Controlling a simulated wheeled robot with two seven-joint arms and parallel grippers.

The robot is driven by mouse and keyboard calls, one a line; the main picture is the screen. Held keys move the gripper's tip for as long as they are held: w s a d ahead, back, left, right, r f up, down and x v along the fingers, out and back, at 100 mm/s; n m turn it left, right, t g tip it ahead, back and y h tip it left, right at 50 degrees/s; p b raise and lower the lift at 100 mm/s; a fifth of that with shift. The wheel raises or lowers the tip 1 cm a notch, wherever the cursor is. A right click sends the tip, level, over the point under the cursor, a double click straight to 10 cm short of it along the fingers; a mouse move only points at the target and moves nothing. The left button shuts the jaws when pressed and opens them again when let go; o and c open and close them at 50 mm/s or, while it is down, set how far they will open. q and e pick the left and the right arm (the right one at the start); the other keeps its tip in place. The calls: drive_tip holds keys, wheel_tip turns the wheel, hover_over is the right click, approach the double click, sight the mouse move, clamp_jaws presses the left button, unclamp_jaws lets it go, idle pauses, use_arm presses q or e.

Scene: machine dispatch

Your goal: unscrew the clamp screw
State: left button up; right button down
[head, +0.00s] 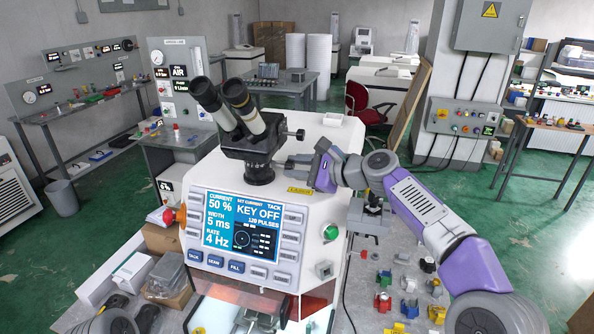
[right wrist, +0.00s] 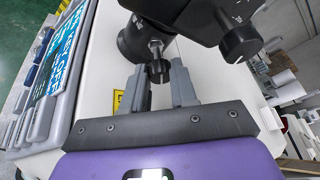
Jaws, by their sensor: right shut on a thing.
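The clamp screw (right wrist: 159,70) shows in the right wrist view as a dark knob on a short bright shank, beside the round black collar (right wrist: 136,40) under the microscope head. My right gripper (right wrist: 160,83) has its two grey fingers on either side of the knob and is shut on it. In the head view, the black microscope (head: 250,140) with two eyepieces stands on the white machine (head: 330,150). My right gripper (head: 287,163) reaches to it from the right, and its fingers hide most of the screw there. My left gripper is not in view.
A black side knob (head: 299,134) sticks out of the microscope just above my right gripper. The control panel screen (head: 243,222) faces front and reads KEY OFF. A green button (head: 324,241) is on the machine's right side. Small coloured parts (head: 383,301) lie on a surface at lower right.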

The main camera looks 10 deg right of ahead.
idle(0.3)
drive_tip(key=c, duration=0.9)
unclamp_jaws()
drive_tip(key=shift+o, duration=0.2)
drive_tip(key=shift+b+v, duration=0.45)
drive_tip(key=shift+v, duration=3.35)
